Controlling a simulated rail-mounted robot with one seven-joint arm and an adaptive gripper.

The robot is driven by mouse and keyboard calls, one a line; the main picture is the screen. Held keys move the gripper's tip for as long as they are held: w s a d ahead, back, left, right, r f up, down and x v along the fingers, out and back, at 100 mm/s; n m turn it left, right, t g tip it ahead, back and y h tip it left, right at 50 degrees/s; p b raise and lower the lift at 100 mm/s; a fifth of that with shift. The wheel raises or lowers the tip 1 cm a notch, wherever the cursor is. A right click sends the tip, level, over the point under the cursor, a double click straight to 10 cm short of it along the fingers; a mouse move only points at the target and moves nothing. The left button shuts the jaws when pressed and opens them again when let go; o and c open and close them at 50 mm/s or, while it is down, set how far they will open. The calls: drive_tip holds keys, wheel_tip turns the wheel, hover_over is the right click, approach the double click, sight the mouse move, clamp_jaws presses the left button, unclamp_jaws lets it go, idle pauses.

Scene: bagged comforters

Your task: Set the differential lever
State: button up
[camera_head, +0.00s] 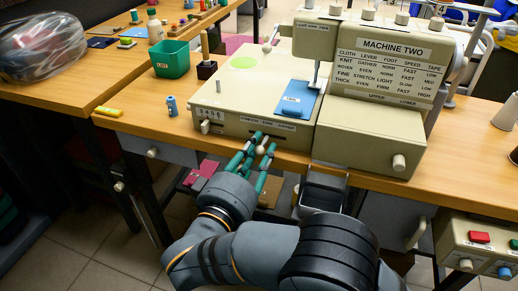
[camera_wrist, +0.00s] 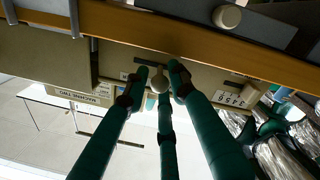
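The beige machine (camera_head: 225,105) has a front panel with a slot under a small label strip (camera_head: 267,123) that seems to read stretch, even, gather. My gripper (camera_head: 260,146) has green fingers reaching to this slot from below. In the wrist view my gripper (camera_wrist: 160,75) has fingertips on either side of a pale round lever knob (camera_wrist: 158,83), and a third finger lies below it. Gaps seem to show beside the knob, so the fingers look open around it. In the head view the fingers largely hide the knob and slot, so the lever's exact setting cannot be read.
A chart headed "Machine Two" (camera_head: 392,68) lists lever settings by cloth. A numbered dial (camera_head: 206,126) is left of the slot, and another knob (camera_head: 398,162) is at right. The wooden table edge (camera_head: 170,133) runs below the machine. A green bin (camera_head: 169,58) stands behind.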

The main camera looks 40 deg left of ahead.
drive_tip(key=v, duration=1.2)
drive_tip(key=x, duration=1.2)
drive_tip(key=shift+w+f, duration=0.15)
drive_tip(key=shift+d, duration=0.15)
drive_tip(key=shift+s, duration=0.2)
